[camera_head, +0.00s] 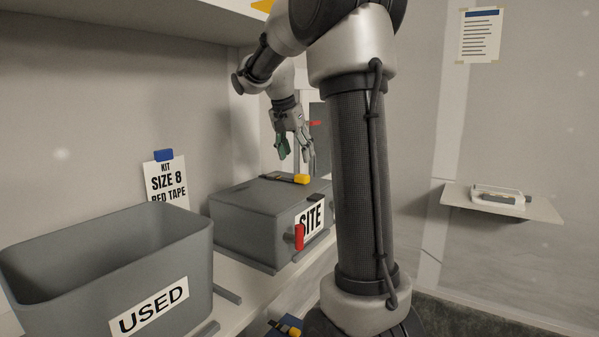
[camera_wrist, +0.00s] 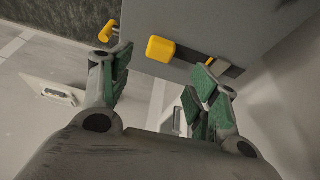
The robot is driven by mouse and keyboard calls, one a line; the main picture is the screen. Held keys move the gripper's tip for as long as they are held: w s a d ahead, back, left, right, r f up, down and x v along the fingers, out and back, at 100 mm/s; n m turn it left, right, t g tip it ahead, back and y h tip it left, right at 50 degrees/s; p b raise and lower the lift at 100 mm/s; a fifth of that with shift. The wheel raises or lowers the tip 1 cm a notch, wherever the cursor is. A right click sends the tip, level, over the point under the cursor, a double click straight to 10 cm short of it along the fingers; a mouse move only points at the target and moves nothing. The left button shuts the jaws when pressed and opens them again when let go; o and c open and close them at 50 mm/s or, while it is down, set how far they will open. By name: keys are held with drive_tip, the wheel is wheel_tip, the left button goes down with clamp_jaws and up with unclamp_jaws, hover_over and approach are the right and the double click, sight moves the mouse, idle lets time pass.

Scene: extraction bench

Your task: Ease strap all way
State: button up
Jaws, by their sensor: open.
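A grey box (camera_head: 245,215) labelled SITE stands on the bench. A dark strip (camera_head: 279,178) lies across its top, with a yellow tab (camera_head: 301,179) at its right end; I take this strip to be the strap. My gripper (camera_head: 296,153) is open and empty, pointing down above the box top. In the wrist view the yellow tab (camera_wrist: 161,50) lies beyond the gap between my green-padded fingers (camera_wrist: 160,82), apart from them.
A red handle (camera_head: 299,237) is on the box front. An open grey bin (camera_head: 190,255) labelled USED stands to the left. A wall shelf (camera_head: 465,200) with a white tray (camera_head: 495,194) is at right. The overhead shelf (camera_head: 120,20) limits height.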

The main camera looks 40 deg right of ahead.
sight(302, 175)
drive_tip(key=shift+m, duration=0.3)
drive_tip(key=x, duration=0.8)
drive_tip(key=shift+a, duration=0.1)
clamp_jaws()
drive_tip(key=w, duration=0.2)
drive_tip(key=w+a, duration=0.2)
drive_tip(key=w, duration=0.1)
drive_tip(key=shift+w, duration=0.35)
unclamp_jaws()
